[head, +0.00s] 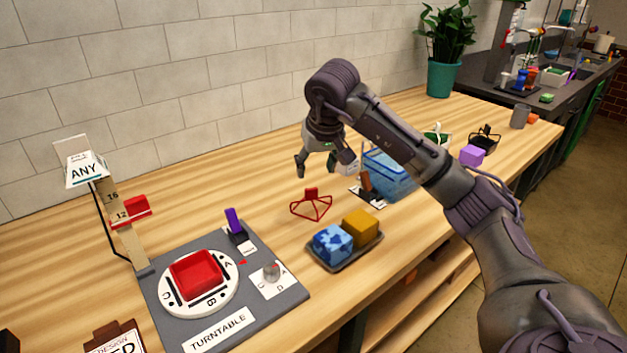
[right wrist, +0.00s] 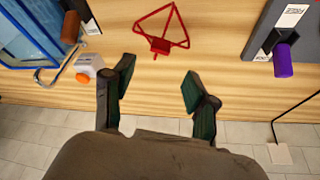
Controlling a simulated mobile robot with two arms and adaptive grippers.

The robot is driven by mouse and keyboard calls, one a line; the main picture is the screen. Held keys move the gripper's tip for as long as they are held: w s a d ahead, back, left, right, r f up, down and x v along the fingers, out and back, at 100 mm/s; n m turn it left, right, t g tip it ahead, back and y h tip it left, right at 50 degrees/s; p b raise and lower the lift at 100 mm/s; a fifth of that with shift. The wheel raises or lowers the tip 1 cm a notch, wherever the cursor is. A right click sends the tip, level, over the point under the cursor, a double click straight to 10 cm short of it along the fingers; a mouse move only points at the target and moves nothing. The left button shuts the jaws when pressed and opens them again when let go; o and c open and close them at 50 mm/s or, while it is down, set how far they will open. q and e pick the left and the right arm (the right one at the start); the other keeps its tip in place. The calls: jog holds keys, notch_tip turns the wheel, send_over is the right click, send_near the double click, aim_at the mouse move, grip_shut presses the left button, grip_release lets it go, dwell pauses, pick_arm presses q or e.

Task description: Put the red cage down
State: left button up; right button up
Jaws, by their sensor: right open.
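The red cage (head: 311,205) is a thin red wire frame with a small red block on top. It stands on the wooden table between the turntable board and the blue bin. It also shows in the right wrist view (right wrist: 161,45), ahead of the fingertips and apart from them. My right gripper (head: 328,166) is open and empty, above the table behind the cage; its spread fingers also show in the right wrist view (right wrist: 158,86). My left gripper is not in view.
The turntable (head: 236,277) with a red tray (head: 196,275) is at the front left. A dark tray (head: 344,262) with blue and yellow cubes stands close to the cage. A blue bin (head: 392,172) is behind my right forearm. Bare table lies left of the cage.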

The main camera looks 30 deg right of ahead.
jog(key=v, duration=0.2)
jog(key=shift+s+r, duration=0.15)
jog(key=shift+r, duration=0.2)
jog(key=shift+r, duration=0.1)
